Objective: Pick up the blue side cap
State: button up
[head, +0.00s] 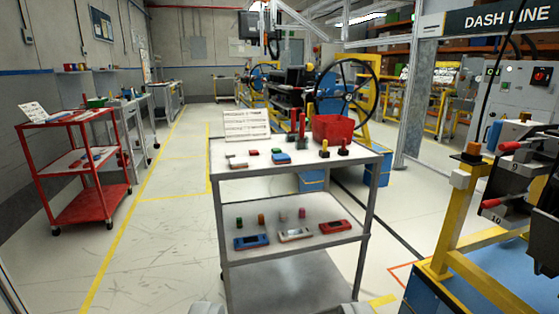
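A blue panel with a dark window (251,241) lies on the middle shelf at the left. My gripper (281,308) shows only as two pale grey tips at the bottom edge, set wide apart with nothing seen between them. It is well short of the blue pieces.
A red bin (333,129), red and yellow upright pieces and a white sheet (247,125) stand on the cart's top. A red panel (335,227) lies on its middle shelf. A red cart (90,207) stands left. A yellow-framed fixture (460,240) stands right. Floor left is clear.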

aim_at(284, 158)
jog(key=i, duration=0.85)
jog(key=i+j, duration=0.15)
jog(key=i, duration=0.75)
jog(key=l+z, duration=0.05)
